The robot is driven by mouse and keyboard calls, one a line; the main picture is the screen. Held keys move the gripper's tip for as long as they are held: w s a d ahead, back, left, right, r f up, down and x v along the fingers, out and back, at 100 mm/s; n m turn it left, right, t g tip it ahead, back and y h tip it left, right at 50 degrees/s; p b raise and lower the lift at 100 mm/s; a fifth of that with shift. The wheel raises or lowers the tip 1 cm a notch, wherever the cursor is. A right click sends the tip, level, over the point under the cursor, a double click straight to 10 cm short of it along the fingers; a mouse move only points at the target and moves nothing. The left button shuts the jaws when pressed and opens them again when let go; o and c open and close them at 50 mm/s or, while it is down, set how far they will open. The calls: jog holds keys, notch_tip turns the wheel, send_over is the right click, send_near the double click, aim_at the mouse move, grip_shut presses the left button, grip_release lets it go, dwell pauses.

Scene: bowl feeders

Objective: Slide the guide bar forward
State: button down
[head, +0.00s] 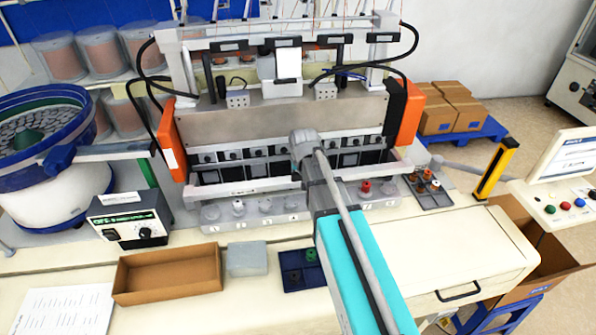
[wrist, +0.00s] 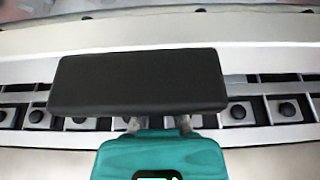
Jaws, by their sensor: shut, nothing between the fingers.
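The guide bar seems to be the pale bar (head: 212,190) running along the front of the machine, below a row of dark square blocks; I cannot be sure of this. Its middle is hidden behind my arm in the head view. My gripper (head: 303,143) is over the machine's front, right of the picture's middle, with its fingers mostly hidden. In the wrist view my gripper (wrist: 158,124) is shut and holds nothing. A dark rectangular block (wrist: 138,80) stands at its fingertips and hides their ends; I cannot tell whether they touch.
Dark knobs (wrist: 237,111) line the machine on both sides. A blue feeder bowl (head: 40,135) and a control box (head: 130,222) are at left. A cardboard tray (head: 168,285), a grey block (head: 246,258) and a dark blue tray (head: 292,283) lie in front. A yellow-black post (head: 496,170) stands right.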

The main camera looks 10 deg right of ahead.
jog(key=shift+s, duration=0.45)
jog(key=p+v, duration=0.2)
jog(key=shift+w+r+p, duration=0.15)
jog(key=shift+p, duration=0.2)
jog(key=p+v, duration=0.2)
jog(key=v, duration=0.1)
jog(key=shift+r+p, duration=0.6)
jog(key=shift+p, duration=0.2)
jog(key=shift+p+v, duration=1.6)
jog(key=shift+v, duration=0.1)
